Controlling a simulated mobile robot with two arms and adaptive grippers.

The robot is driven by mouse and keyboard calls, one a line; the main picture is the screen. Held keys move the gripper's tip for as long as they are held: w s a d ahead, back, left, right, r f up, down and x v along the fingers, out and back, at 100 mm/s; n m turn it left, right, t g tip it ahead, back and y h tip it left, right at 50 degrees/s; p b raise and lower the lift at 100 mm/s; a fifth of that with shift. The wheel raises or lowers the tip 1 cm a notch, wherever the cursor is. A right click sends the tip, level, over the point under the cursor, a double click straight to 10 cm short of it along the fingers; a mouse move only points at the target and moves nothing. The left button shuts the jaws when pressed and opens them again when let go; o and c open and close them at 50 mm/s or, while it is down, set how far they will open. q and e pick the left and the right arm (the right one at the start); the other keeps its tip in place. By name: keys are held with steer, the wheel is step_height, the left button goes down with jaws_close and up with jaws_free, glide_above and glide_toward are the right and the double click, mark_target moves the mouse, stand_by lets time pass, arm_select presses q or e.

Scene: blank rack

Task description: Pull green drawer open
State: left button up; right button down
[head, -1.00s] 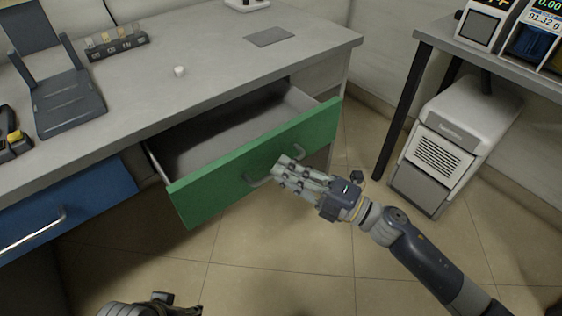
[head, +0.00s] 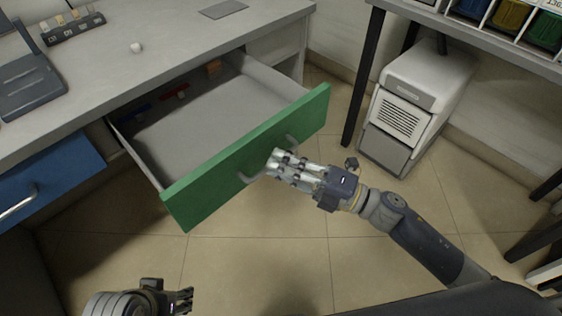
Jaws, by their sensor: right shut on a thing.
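The green drawer (head: 210,187) stands well out from the grey desk, and its grey inside is visible. A few small things lie near its back: a red one, a blue one and an orange block (head: 214,67). My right gripper (head: 274,160) is shut on the drawer's metal handle (head: 250,177) at the middle of the green front. Its fingers hide part of the handle. My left gripper (head: 183,300) is at the bottom left, low in front of the desk and apart from the drawer. Its fingers are too small to read.
A blue drawer (head: 55,178) is at the left. A white machine (head: 415,100) stands on the floor at right. The tiled floor in front is clear.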

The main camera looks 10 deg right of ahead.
steer(key=c, duration=1.7)
jaws_free()
steer(key=v, duration=1.2)
steer(key=shift+w, duration=0.1)
